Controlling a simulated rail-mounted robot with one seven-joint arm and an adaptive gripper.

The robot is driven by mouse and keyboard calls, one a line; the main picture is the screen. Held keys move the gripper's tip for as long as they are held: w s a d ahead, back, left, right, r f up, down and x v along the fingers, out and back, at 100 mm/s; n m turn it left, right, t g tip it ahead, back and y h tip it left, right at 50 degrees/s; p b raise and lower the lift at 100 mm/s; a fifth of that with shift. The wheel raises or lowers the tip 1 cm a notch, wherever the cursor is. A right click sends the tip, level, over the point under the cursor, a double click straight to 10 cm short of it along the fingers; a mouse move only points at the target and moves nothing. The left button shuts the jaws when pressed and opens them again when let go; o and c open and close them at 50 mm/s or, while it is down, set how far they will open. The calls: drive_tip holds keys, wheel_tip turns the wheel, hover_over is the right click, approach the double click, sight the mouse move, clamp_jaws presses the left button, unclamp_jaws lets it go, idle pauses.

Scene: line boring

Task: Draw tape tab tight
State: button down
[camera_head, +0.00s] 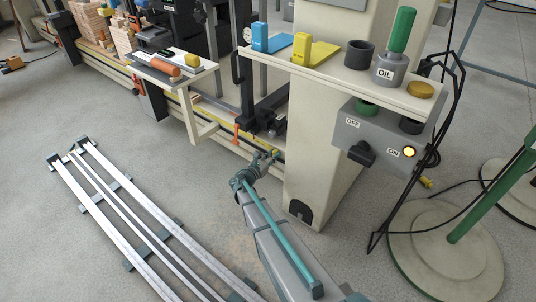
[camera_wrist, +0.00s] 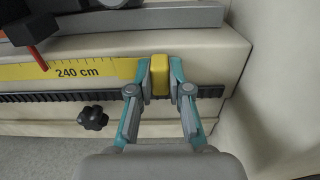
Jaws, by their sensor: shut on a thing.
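A yellow tape tab (camera_wrist: 160,76) sits between the fingers of my gripper (camera_wrist: 158,92) in the wrist view, and the fingers are shut on it from both sides. The yellow measuring tape (camera_wrist: 75,71) runs along the machine bed to the left of the tab and reads "240 cm". Its visible strip ends at the left finger. In the head view my gripper (camera_head: 268,156) is at the bed edge beside the column. The tab is very small there and partly hidden by the fingers.
A black rack (camera_wrist: 60,97) and a black knob (camera_wrist: 92,118) lie below the tape. A red pointer (camera_wrist: 37,57) hangs over the tape at the left. The pale machine column (camera_head: 318,140) stands right of my gripper. Metal rails (camera_head: 140,220) lie on the floor at left.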

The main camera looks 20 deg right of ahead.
drive_tip(key=c, duration=1.1)
unclamp_jaws()
drive_tip(key=shift+s, duration=0.1)
drive_tip(key=shift+p+v, duration=0.7)
drive_tip(key=shift+v, duration=4.65)
drive_tip(key=shift+p, duration=0.3)
